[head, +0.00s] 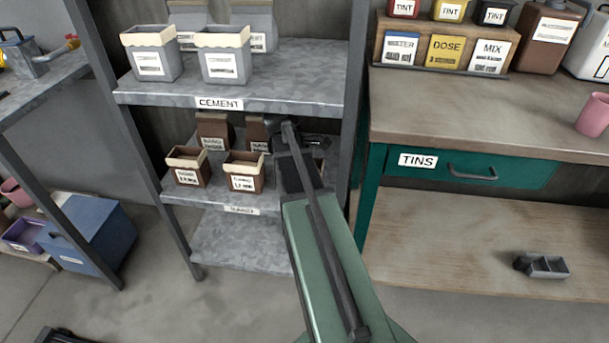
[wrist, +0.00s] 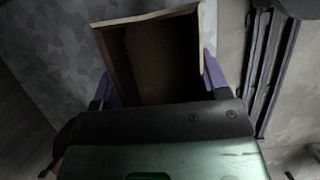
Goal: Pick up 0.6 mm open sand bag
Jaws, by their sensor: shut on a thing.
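In the wrist view an open brown bag (wrist: 150,60) with a pale folded rim sits between the purple fingers of my gripper (wrist: 160,80). My gripper is shut on it, one finger at each side. I look into its dark inside; its label is hidden, so I cannot read its grain size. In the head view my arm covers the gripper and the held bag at the right of the middle shelf. Two other open brown bags, a left one (head: 187,168) and a right one (head: 244,172), stand upright there. Their small labels are hard to read.
The middle shelf (head: 215,195) has closed brown bags (head: 213,131) behind. The upper shelf (head: 290,90), labelled CEMENT, holds grey bags close above. A grey post (head: 354,75) and a green workbench (head: 372,195) stand to the right. The lowest shelf (head: 240,245) looks bare.

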